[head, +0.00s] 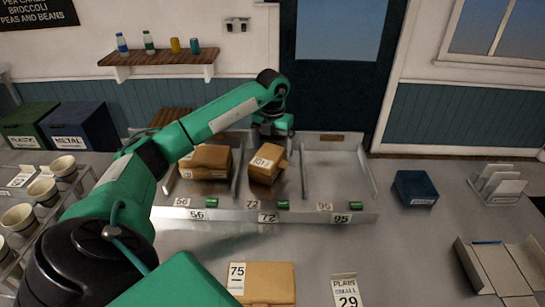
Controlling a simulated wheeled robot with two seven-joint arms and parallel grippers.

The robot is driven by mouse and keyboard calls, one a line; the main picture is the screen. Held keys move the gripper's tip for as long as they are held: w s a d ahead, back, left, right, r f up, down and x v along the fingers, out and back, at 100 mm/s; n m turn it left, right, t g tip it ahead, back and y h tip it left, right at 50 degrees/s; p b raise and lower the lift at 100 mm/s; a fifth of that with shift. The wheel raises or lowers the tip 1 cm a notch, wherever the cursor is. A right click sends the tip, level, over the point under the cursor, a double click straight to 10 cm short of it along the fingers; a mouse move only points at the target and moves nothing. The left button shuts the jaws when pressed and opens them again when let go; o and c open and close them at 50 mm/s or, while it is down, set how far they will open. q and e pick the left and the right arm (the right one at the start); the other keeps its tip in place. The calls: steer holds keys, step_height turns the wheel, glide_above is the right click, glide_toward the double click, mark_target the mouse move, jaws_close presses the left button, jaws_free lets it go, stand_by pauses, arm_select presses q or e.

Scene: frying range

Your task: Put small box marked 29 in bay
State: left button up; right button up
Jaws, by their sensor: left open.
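A white card or label (346,291) reading "PLAIN SMALL 29" shows at the bottom edge; I cannot tell whether it is on a box. A rack of three bays (262,216) has front tags 56, 72 and 95. A small brown box (267,163) with a white label lies tilted in the middle bay; its marking is too small to read surely. My left gripper (272,133) is open above the back of that box, its fingertips hard to make out. Brown boxes (205,160) are in the left bay. The right bay (335,172) is empty. My right gripper is out of view.
A brown box marked 75 (268,283) lies in the front. A blue tray (414,188), a white card rack (497,185) and an open carton (500,264) stand at the right. Cups (42,192) stand at the left.

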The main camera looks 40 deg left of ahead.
arm_select(q)
step_height(320, 180, up, 6)
steer(key=shift+f+b, duration=0.1)
steer(key=shift+b, duration=0.55)
steer(key=shift+r, duration=0.85)
